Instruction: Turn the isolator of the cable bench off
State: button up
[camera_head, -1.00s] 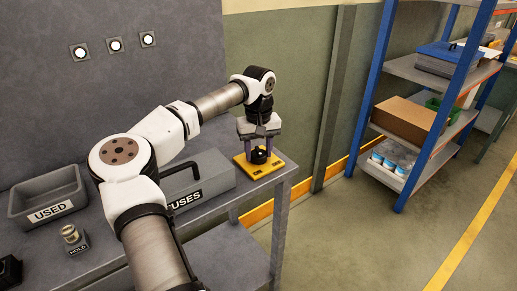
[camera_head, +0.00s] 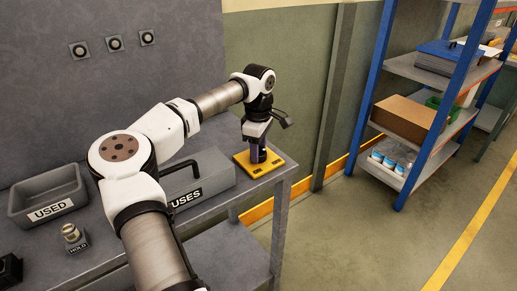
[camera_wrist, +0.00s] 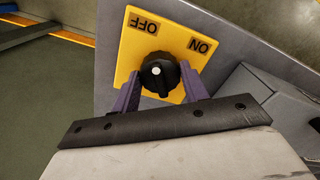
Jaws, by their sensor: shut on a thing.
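The isolator is a yellow plate (camera_head: 283,165) with a black rotary knob, at the right end of the grey bench (camera_head: 262,185). In the wrist view the yellow plate (camera_wrist: 127,45) carries upside-down OFF and ON labels, and the black knob (camera_wrist: 166,83) has a white dot. The dot sits on the upper part of the knob, roughly toward OFF; its exact angle is hard to judge. My gripper (camera_head: 257,155) points down over the plate. Its purple fingers (camera_wrist: 160,74) are shut on the knob, one on each side. In the head view the fingers mostly hide the knob.
The FUSES box (camera_head: 215,175) with a black handle stands just left of the plate, partly behind my arm. A USED tray (camera_head: 48,182) and a HOLD block (camera_head: 75,247) are further left. A blue-framed shelf (camera_head: 382,75) stands right, beyond open floor.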

jog(key=shift+r+n, duration=0.1)
jog(key=shift+n, duration=1)
jog(key=o, duration=1)
notch_tip(320, 180, up, 14)
jog(key=b, duration=0.1)
jog(key=shift+b, duration=0.4)
